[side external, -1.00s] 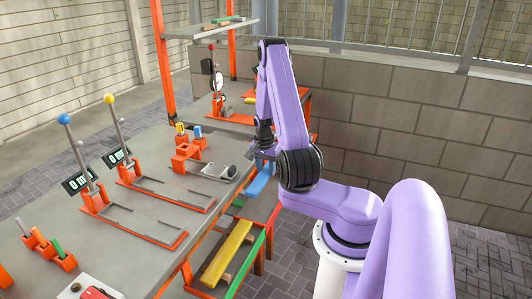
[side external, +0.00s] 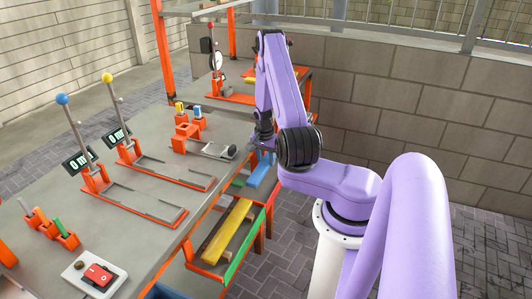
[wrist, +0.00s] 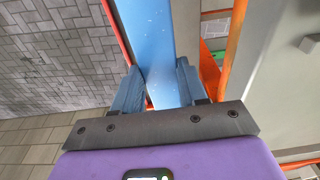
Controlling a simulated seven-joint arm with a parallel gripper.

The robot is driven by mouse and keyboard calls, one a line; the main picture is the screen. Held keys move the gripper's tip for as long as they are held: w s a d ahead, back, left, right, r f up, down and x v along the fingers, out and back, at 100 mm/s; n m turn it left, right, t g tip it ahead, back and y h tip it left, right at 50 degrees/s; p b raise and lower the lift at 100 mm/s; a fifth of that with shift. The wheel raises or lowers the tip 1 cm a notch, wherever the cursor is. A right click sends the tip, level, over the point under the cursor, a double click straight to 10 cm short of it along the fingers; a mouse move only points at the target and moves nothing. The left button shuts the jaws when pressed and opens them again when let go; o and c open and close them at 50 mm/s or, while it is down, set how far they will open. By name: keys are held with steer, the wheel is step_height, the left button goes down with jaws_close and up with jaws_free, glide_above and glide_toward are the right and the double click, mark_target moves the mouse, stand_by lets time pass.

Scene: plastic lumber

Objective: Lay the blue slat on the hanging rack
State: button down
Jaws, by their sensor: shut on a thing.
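My gripper (wrist: 155,88) is shut on the blue slat (wrist: 147,35), with one finger on each side of it in the wrist view. The slat runs up out of that view. In the side external view my gripper (side external: 263,142) is beyond the table's right edge. The blue slat (side external: 260,170) is partly hidden by my arm there. An orange-framed rack (side external: 208,268) at the table's side, apparently the hanging rack, holds a yellow slat (side external: 228,230); a green strip (side external: 236,256) runs along its outer side. I cannot tell whether the blue slat touches the rack.
The grey table (side external: 150,230) lies left of the rack. It carries two gauges with blue (side external: 62,99) and yellow (side external: 107,77) knobs, an orange clamp (side external: 185,138) and a red switch box (side external: 95,277). A block wall (side external: 420,120) stands behind; paved floor is clear at right.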

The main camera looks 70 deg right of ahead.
mark_target(266, 178)
steer(key=shift+f, duration=2.5)
steer(key=shift+f, duration=0.7)
steer(key=c, duration=0.5)
jaws_free()
steer(key=shift+r, duration=0.1)
steer(key=r, duration=0.5)
steer(key=a+r, duration=0.1)
steer(key=r, duration=0.5)
steer(key=a+r, duration=0.1)
steer(key=r, duration=0.5)
steer(key=shift+a, duration=0.1)
